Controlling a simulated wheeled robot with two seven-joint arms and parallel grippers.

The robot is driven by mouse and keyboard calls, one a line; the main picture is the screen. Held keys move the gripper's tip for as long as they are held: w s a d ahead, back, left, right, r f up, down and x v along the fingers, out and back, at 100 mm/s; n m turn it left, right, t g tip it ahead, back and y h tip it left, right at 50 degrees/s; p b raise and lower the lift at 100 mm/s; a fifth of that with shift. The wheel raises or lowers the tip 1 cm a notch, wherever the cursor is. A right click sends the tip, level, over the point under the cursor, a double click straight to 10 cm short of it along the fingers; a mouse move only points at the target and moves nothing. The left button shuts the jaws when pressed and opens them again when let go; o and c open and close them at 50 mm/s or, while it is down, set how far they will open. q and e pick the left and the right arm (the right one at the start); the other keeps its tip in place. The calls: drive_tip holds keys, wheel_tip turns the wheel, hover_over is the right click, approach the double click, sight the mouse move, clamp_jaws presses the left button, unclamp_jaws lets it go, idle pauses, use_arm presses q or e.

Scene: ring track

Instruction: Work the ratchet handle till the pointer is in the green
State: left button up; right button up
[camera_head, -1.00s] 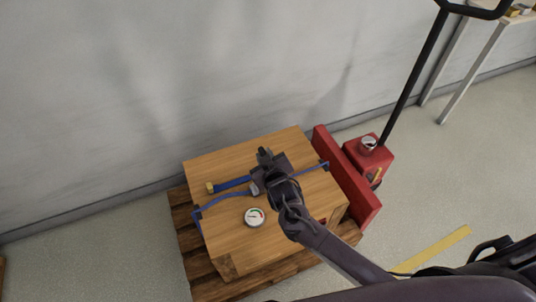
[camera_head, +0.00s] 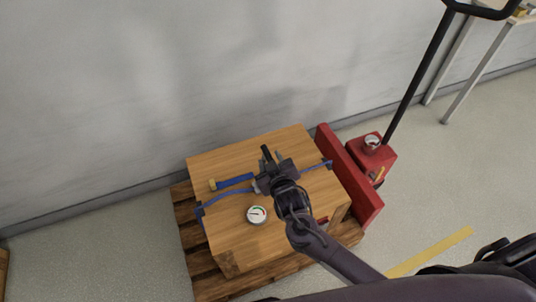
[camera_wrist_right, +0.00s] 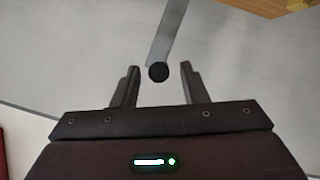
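A wooden crate (camera_head: 225,240) has a blue strap (camera_head: 233,197) across its top. The ratchet (camera_head: 260,186) sits in the strap line, partly hidden by my right gripper. Its handle is a grey bar with a black end (camera_wrist_right: 158,72), which stands up between the fingers of my right gripper (camera_wrist_right: 158,85). Gaps show on both sides of the black end, so the gripper is open around it. In the head view the right gripper (camera_head: 271,158) is over the crate top. A round white gauge (camera_head: 257,215) has green at its upper part; its pointer is too small to read surely. My left gripper is out of view.
The crate stands on a wooden pallet (camera_head: 188,232) near the grey wall. A red pallet jack (camera_head: 349,178) with a tall black handle stands at its right.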

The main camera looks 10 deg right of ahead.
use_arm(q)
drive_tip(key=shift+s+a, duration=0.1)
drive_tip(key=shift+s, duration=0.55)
use_arm(e)
drive_tip(key=v, duration=0.4)
drive_tip(key=shift+s+r, duration=0.1)
